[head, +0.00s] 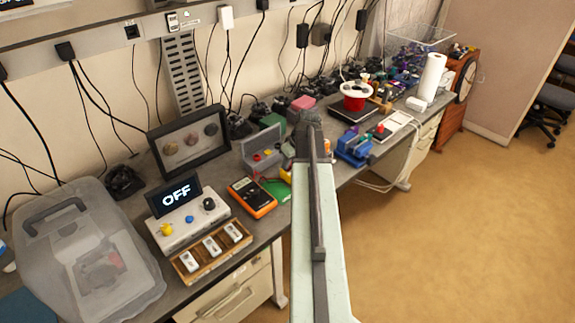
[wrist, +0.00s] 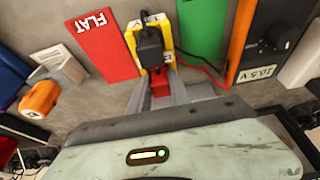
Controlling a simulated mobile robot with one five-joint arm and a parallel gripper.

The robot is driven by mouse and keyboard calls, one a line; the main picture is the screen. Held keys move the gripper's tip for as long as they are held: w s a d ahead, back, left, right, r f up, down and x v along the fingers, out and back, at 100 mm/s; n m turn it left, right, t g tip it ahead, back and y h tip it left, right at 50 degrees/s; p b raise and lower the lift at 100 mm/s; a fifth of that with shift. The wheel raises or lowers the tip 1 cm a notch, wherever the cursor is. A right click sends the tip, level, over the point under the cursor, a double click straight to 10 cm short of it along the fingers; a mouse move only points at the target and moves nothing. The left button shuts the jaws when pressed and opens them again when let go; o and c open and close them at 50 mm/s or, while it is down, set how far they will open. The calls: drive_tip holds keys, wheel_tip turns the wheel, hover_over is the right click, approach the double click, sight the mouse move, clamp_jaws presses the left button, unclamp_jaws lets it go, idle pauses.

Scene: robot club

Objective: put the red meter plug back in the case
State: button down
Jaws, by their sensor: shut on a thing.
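My gripper (wrist: 160,88) is shut on a small red piece (wrist: 160,78), which looks like the red meter plug; its fingers cover part of it. Right beyond it stands a yellow block (wrist: 167,42) with a black plug-like part (wrist: 149,46) on it. I cannot tell whether the red piece touches the block. In the head view my arm hides the gripper, and the yellow block (head: 286,174) shows just left of the arm. A grey open case (head: 262,143) with small red and yellow parts stands behind it on the bench. The case is not clear in the wrist view.
An orange meter (head: 252,197) marked 10.5 V in the wrist view lies near a green card (wrist: 200,28). A red FLAT card (wrist: 102,43) lies opposite. Thin red and black leads run from the block. A blue vise (head: 353,149) stands right of my arm.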

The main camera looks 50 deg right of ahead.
drive_tip(key=shift+r+p, duration=1.05)
drive_tip(key=shift+r, duration=0.1)
drive_tip(key=shift+r+p, duration=1.7)
drive_tip(key=shift+p, duration=0.05)
